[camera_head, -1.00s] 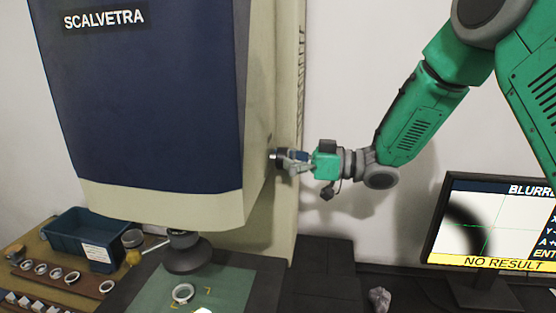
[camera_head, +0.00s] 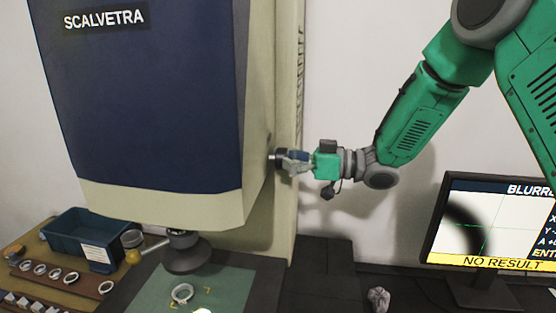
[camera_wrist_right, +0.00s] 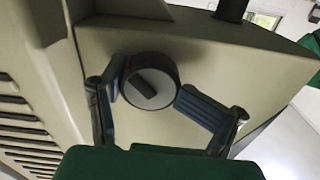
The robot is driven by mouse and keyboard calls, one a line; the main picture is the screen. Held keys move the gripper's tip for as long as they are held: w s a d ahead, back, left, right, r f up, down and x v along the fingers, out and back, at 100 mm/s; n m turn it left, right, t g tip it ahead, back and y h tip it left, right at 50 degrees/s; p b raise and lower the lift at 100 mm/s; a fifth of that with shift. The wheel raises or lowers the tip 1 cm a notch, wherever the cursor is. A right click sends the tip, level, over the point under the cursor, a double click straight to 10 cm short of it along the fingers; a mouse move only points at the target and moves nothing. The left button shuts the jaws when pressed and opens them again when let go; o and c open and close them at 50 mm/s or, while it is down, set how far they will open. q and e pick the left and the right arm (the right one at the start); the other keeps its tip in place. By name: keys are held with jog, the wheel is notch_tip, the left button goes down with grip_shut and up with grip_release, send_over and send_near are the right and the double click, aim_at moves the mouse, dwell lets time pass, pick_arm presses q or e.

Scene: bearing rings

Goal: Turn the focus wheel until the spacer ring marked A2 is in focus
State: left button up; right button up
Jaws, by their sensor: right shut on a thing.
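The focus wheel (camera_head: 275,157) is a dark round knob on the right side of the blue and cream machine. In the right wrist view the wheel (camera_wrist_right: 151,84) shows a grey face with a dark bar lying diagonally. My right gripper (camera_head: 288,160) is shut on the wheel, one finger on each side of it. A metal spacer ring (camera_head: 182,293) lies on the green stage under the lens; its mark cannot be read. The monitor (camera_head: 490,225) shows a blurred dark ring arc, "BLURR" cut off at the edge, and "NO RESULT" on a yellow bar. My left gripper is not in view.
A blue bin (camera_head: 85,240) stands at the left, with several rings in a brown rack (camera_head: 60,276) before it. The lens (camera_head: 187,255) hangs low over the stage (camera_head: 235,284). A crumpled grey object (camera_head: 378,298) lies below the right arm.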

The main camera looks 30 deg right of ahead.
jog(key=shift+w+d+r, duration=0.15)
jog(key=shift+w+d, duration=0.1)
jog(key=shift+d, duration=0.05)
jog(key=o, duration=0.8)
jog(key=shift+o, duration=0.2)
jog(key=shift+w+d+f, duration=0.3)
jog(key=shift+w+d, duration=0.05)
jog(key=shift+d, duration=0.15)
jog(key=shift+s+a+r, duration=0.1)
jog(key=shift+s+a, duration=0.15)
jog(key=shift+a, duration=0.3)
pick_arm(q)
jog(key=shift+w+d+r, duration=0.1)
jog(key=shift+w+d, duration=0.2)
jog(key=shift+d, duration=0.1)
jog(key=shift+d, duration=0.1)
pick_arm(e)
jog(key=shift+d, duration=0.15)
